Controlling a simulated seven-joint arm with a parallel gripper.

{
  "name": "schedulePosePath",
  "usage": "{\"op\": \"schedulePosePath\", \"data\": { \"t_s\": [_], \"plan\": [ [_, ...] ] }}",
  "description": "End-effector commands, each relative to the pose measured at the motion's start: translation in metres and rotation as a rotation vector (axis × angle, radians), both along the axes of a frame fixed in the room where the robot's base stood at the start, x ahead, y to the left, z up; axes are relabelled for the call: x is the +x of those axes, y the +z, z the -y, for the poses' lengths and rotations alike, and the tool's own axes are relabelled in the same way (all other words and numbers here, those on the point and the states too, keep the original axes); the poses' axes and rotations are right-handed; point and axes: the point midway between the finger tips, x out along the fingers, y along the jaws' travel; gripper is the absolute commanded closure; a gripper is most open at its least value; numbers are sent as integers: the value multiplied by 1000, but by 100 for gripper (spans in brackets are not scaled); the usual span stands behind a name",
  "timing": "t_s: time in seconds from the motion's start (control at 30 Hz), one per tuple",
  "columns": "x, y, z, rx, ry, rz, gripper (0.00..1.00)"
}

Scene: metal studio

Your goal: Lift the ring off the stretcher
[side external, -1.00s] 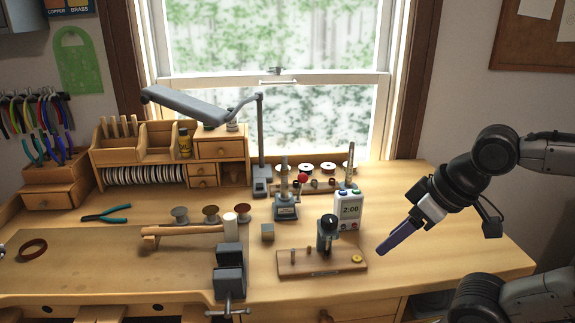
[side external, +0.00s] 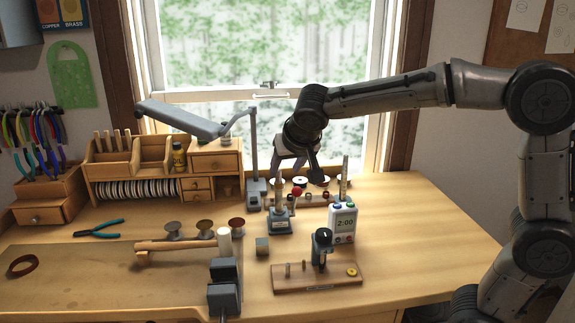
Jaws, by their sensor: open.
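The stretcher (side external: 280,223) is a small grey device with a tapered upright post and a red-knobbed lever. It stands near the middle of the bench. The ring on its post is too small to make out in this view. My gripper (side external: 293,175) points down just above and behind the top of the stretcher's post, with its fingers apart and nothing seen between them. I cannot tell from this angle whether the fingers surround the post or are behind it.
A white timer (side external: 342,224) reading 2:00 and a graduated stick (side external: 345,180) stand right of the stretcher. A grey lamp (side external: 253,160) rises close on the left. The right bench is clear.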

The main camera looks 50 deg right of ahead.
Motion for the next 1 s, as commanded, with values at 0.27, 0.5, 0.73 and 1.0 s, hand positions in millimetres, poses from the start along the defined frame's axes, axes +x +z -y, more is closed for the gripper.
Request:
{"op": "schedulePosePath", "data": {
  "t_s": [0.27,0.5,0.73,1.0],
  "plan": [
    [11,-17,9,0,-3,-3,47],
    [22,-33,17,0,-3,-3,47],
    [33,-48,25,1,-1,-2,47],
    [42,-60,31,2,-2,0,47]
  ]
}}
